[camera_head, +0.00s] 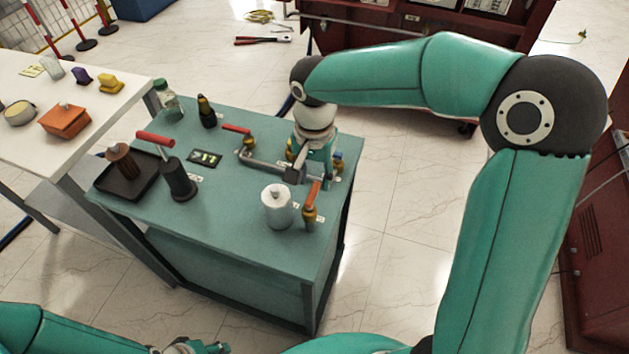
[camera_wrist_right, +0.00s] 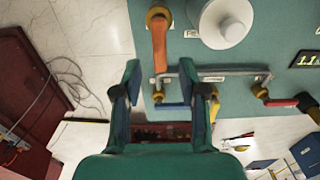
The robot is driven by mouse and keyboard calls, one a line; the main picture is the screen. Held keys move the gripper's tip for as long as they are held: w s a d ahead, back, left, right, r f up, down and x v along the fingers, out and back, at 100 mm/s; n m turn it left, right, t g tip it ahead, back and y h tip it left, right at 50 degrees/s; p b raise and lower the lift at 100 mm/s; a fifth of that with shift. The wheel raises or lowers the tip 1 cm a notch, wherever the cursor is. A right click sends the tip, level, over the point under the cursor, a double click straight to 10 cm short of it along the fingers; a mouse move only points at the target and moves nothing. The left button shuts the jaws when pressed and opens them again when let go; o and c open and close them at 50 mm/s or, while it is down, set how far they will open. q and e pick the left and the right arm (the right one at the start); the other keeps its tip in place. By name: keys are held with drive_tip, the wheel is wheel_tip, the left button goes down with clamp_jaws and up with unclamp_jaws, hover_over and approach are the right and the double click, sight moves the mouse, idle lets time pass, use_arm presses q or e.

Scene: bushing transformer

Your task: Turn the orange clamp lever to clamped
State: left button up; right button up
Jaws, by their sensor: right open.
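The orange lever (camera_head: 313,193) sits on a brass base near the bench's right edge, beside a white cylinder. In the right wrist view the orange lever (camera_wrist_right: 159,45) extends from its brass pivot toward the space between my fingertips. My right gripper (camera_head: 309,168) points down over the bench, by the grey pipe. In the right wrist view it (camera_wrist_right: 160,70) is open with nothing held; whether it touches anything is unclear.
A white cylinder (camera_head: 277,207) stands left of the orange lever. A red lever (camera_head: 237,128) and a blue lever (camera_wrist_right: 172,105) are on the grey pipe (camera_head: 262,167).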

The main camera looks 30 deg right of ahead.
sight(314, 188)
drive_tip(key=shift+f, duration=1.5)
clamp_jaws()
